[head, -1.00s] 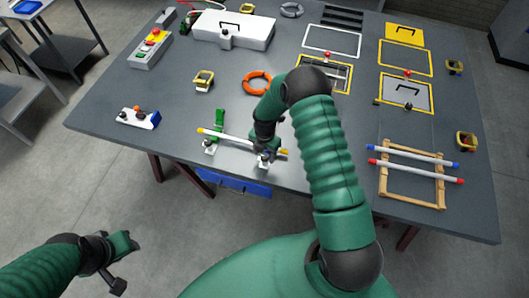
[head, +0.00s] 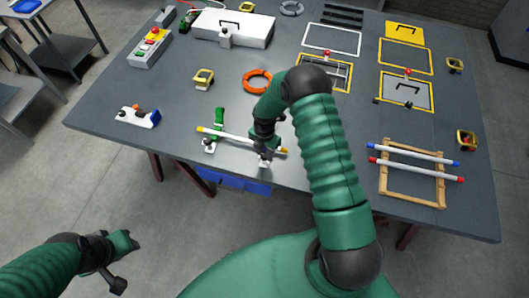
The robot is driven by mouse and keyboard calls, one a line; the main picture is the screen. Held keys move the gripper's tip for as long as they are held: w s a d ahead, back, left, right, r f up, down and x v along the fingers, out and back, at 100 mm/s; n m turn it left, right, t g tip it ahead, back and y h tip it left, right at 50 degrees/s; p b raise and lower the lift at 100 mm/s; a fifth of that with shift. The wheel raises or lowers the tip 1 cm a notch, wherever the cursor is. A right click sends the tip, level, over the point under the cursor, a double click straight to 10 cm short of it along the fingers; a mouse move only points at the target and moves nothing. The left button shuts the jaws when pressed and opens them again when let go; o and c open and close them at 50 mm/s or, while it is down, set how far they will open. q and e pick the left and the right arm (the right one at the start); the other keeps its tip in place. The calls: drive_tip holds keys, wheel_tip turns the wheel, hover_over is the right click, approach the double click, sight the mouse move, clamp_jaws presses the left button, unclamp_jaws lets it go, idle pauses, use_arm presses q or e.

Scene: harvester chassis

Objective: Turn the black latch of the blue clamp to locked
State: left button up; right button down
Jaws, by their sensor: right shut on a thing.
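My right gripper (head: 264,151) is shut at the right part of a white rod (head: 232,139) with yellow ends, near the table's front edge. A small whitish piece shows just below its fingertips. What it grips is too small and covered to make out; it may be the clamp's latch. A green clamp (head: 219,116) stands at the rod's left end. No blue clamp body or black latch can be told apart under the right gripper. My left gripper (head: 122,262) hangs empty off the table at lower left; its finger opening is unclear.
A white-and-blue block with an orange knob (head: 138,116) lies left on the grey table (head: 330,135). An orange ring (head: 257,81) lies behind my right gripper. A wooden frame (head: 412,204) with two rods is at right. A blue bin (head: 235,182) sits below the table edge.

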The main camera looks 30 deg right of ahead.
drive_tip(key=m+b, duration=0.2)
drive_tip(key=m, duration=0.1)
drive_tip(key=shift+w+f+m, duration=0.1)
drive_tip(key=shift+m, duration=0.3)
drive_tip(key=m+b, duration=0.1)
drive_tip(key=m, duration=0.3)
drive_tip(key=shift+m+b, duration=0.3)
drive_tip(key=shift+b, duration=0.05)
drive_tip(key=m+b, duration=0.1)
drive_tip(key=m, duration=0.4)
drive_tip(key=shift+b, duration=0.3)
drive_tip(key=shift+w+r+m+b, duration=0.1)
drive_tip(key=shift+r+m+b, duration=0.1)
drive_tip(key=shift+m, duration=0.75)
drive_tip(key=shift+r+m+b, duration=0.1)
drive_tip(key=shift+m+b, duration=0.1)
drive_tip(key=shift+m, duration=0.75)
drive_tip(key=c, duration=1.3)
unclamp_jaws()
drive_tip(key=shift+c, duration=0.2)
drive_tip(key=o, duration=0.3)
drive_tip(key=shift+f, duration=0.1)
